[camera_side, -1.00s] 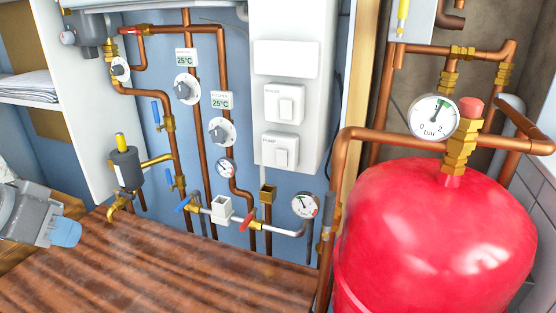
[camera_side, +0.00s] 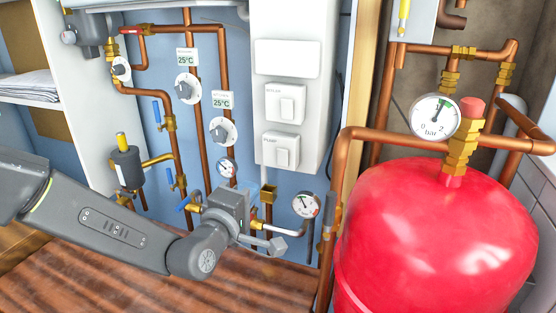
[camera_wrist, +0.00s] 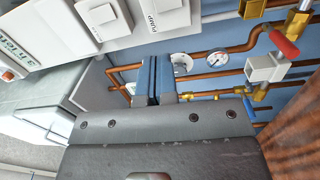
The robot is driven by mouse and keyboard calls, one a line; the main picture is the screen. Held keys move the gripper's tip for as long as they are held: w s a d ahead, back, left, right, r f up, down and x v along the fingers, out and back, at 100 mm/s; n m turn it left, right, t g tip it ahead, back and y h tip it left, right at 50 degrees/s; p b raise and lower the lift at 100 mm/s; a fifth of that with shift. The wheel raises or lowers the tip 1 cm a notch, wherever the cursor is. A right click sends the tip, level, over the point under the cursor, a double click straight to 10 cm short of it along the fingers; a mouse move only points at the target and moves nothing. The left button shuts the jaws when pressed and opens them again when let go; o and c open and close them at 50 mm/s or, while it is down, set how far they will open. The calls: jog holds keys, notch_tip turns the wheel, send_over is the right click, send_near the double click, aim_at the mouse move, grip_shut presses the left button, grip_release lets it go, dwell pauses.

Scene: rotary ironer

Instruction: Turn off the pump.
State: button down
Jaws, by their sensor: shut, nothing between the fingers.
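The pump switch (camera_side: 281,151) is a white rocker on the lower part of the white control box (camera_side: 287,60), below the boiler switch (camera_side: 285,103). In the wrist view the pump switch (camera_wrist: 168,5) is cut by the top edge, with its PUMP label beside it. Which way its rocker is pressed is too small to tell. My gripper (camera_side: 265,190) is below the control box, in front of the lower pipes, apart from the switch. In the wrist view my gripper (camera_wrist: 155,60) has its blue fingers together, with nothing held.
Copper pipes with valves and gauges (camera_side: 305,204) lie close around and behind my gripper. A red valve handle (camera_wrist: 284,44) shows in the wrist view. A large red tank (camera_side: 435,235) stands at the right. The wooden top (camera_side: 100,270) below is clear.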

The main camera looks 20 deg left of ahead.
aim_at(281, 154)
jog(key=shift+d+f+n+t+y, duration=0.35)
jog(key=shift+d+f+n, duration=0.2)
jog(key=shift+f+n, duration=0.2)
jog(key=w, duration=0.4)
jog(key=w+r, duration=0.1)
jog(key=w, duration=0.8)
jog(key=shift+w+r, duration=0.35)
jog(key=shift+w, duration=0.05)
